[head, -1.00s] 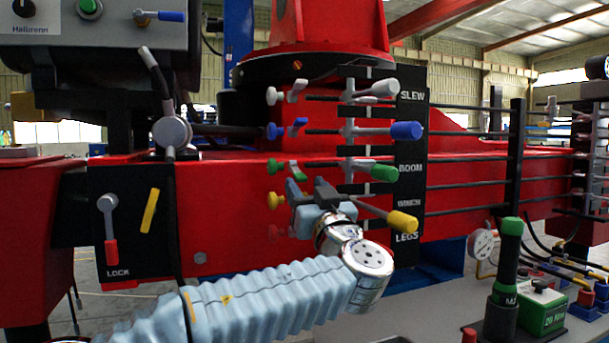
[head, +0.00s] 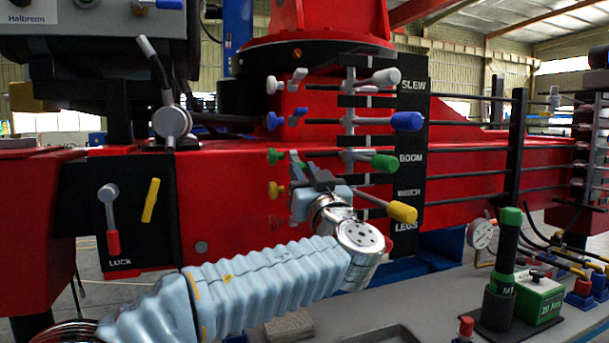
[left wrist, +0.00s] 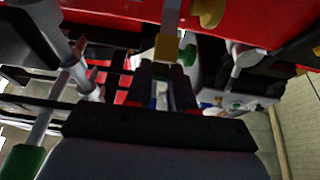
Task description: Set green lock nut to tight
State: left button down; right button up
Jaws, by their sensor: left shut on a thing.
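The green lock nut (head: 273,156) is in the lock-nut column on the red crane frame, between a blue nut (head: 273,121) above and a yellow nut (head: 275,190) below. My left gripper (head: 300,167) reaches up from below, its fingers at the green nut's small handle. The fingers are shut on that handle and mostly hide it. In the left wrist view, the fingers (left wrist: 167,75) are close together. A yellow block on a grey rod (left wrist: 166,46) shows at their tips and covers the held part; the yellow nut (left wrist: 207,12) is beside it. My right gripper is not in view.
Levers with blue (head: 406,121), green (head: 384,163) and yellow (head: 401,212) handles stick out close right of the gripper. A lock panel (head: 119,215) is at the left. A green-topped tool (head: 507,245) and a green box (head: 538,298) stand on the bench.

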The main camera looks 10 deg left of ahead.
pick_arm(q)
jog(key=shift+r, duration=0.1)
jog(key=shift+s+r+g+h+p, duration=0.1)
jog(key=shift+r+g+h+p, duration=1.1)
jog(key=shift+g, duration=0.4)
jog(key=shift+r+g+h+p, duration=0.95)
jog(key=shift+r+g, duration=0.3)
jog(key=shift+g, duration=0.35)
jog(key=c, duration=1)
grip_release()
jog(key=shift+o, duration=0.2)
jog(key=v, duration=1.3)
jog(key=shift+s+d, duration=0.25)
jog(key=shift+s, duration=0.05)
